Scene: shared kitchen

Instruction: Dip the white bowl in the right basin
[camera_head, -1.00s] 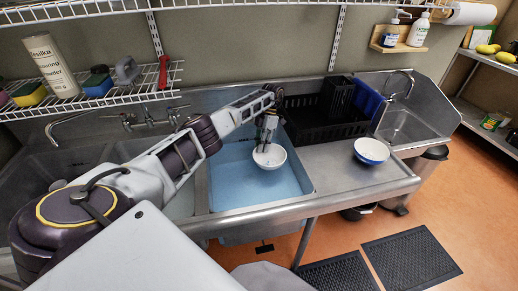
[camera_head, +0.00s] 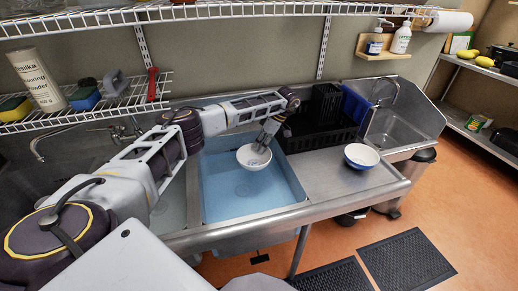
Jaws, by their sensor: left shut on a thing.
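My left gripper (camera_head: 264,143) is shut on the rim of the white bowl (camera_head: 252,159) at its upper right side. The bowl is tilted, its hollow facing me, over the back part of the right basin (camera_head: 240,207), which holds blue water. A faint drain shows through the water below the bowl. I cannot tell whether the bowl touches the water. My right gripper is not in view.
A second bowl (camera_head: 361,157), white inside and blue outside, stands on the steel drainboard (camera_head: 330,180) to the right. A black dish rack (camera_head: 318,132) stands behind it. A wire shelf (camera_head: 120,105) with cleaning things hangs at the left, above the faucet.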

